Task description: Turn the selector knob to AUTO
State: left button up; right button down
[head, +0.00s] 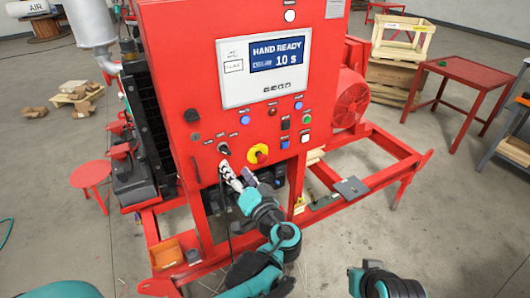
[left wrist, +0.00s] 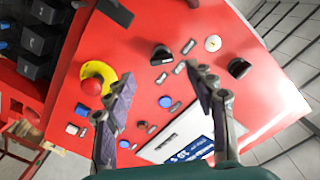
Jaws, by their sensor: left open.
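The selector knob (head: 224,149) is a small black knob low on the red control panel, with small labels above it. In the left wrist view the black knob (left wrist: 160,55) lies just beyond the gap between my fingertips. My left gripper (head: 236,173) is close to the panel, just below the knob; it is open and empty in the left wrist view (left wrist: 160,76), with a finger on each side and no visible contact with the knob. The panel screen (head: 277,56) reads "HAND READY" and "10 S".
A yellow-collared red stop button (head: 258,153) sits right beside the knob. Another black knob (head: 192,115) and several coloured buttons are on the panel. The red skid frame (head: 380,178) extends right. A red table (head: 462,70) stands behind it.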

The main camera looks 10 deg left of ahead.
aim_at(227, 154)
pick_arm(q)
jog(key=b+x, duration=0.1)
jog(key=x, duration=0.6)
jog(key=shift+w+a+r, duration=0.15)
jog(key=shift+w+r, duration=0.05)
jog(key=shift+w, duration=0.2)
jog(key=c, duration=1.2)
